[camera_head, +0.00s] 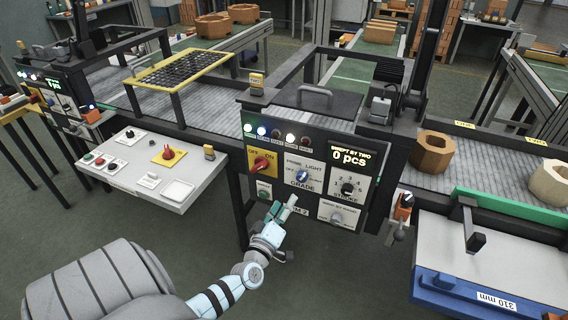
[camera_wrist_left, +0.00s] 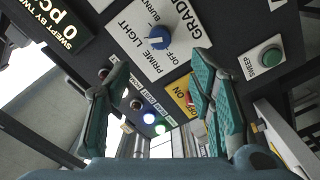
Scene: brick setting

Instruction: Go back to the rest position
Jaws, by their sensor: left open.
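My left gripper (camera_head: 284,208) is in front of the lower part of the control panel (camera_head: 262,213) and covers part of its lower labels. In the left wrist view its two green-padded fingers (camera_wrist_left: 160,85) are spread apart with nothing between them. Beyond them the panel shows a blue grade knob (camera_wrist_left: 158,38), a green sweep button (camera_wrist_left: 271,56) and a red on/off switch (camera_wrist_left: 190,101) on a yellow plate, partly hidden by a finger. I cannot tell whether the fingers touch the panel. My right gripper is not in view.
The panel display (camera_head: 349,159) reads 0 pcs. A grey side console (camera_head: 130,186) with buttons stands at the left. A blue-edged bench (camera_head: 490,262) is at the right. A brown ring-shaped block (camera_head: 432,153) lies on the conveyor. Green floor is open below the panel.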

